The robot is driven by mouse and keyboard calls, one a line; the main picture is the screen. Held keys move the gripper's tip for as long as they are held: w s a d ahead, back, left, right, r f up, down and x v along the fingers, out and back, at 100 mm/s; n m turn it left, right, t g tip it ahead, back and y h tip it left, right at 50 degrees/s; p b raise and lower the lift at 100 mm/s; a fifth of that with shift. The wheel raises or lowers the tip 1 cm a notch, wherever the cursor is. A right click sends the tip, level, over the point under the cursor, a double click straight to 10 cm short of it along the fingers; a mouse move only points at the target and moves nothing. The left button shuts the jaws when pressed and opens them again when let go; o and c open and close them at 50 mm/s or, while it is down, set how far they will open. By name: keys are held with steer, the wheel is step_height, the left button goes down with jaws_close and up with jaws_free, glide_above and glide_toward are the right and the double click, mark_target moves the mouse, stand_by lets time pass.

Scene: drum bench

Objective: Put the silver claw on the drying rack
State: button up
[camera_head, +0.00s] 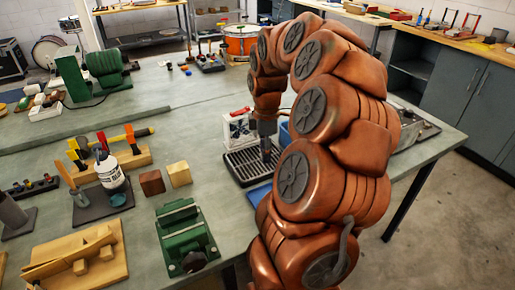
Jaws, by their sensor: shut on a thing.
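My gripper (266,148) is small and dark in this view, pointing down at the drying rack. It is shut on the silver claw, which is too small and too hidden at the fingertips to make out. The drying rack (241,168) is a dark slotted tray lying flat on the grey-green bench. The fingertips are over or at its middle-right part. I cannot tell whether the held claw touches the slats. My copper-coloured arm covers the bench to the right of the rack.
A white box with red marks (238,127) stands just behind the rack. A blue tray (259,193) shows in front, and a blue bin (285,132) is partly hidden behind my arm. A green vise (186,237), wooden blocks (179,174) and a white bottle (110,173) stand to the left.

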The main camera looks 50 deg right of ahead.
mark_target(258, 158)
steer(key=w, duration=0.1)
steer(key=w+d, duration=0.1)
steer(key=w, duration=0.1)
steer(key=w+p, duration=0.1)
steer(key=shift+w+d+f, duration=0.25)
steer(key=shift+w+d, duration=0.1)
steer(key=shift+f+p, duration=0.35)
steer(key=shift+f, duration=1.35)
steer(key=shift+f, duration=0.2)
steer(key=o, duration=1.1)
step_height(258, 158, up, 12)
steer(key=b, duration=0.2)
steer(key=shift+r, duration=0.2)
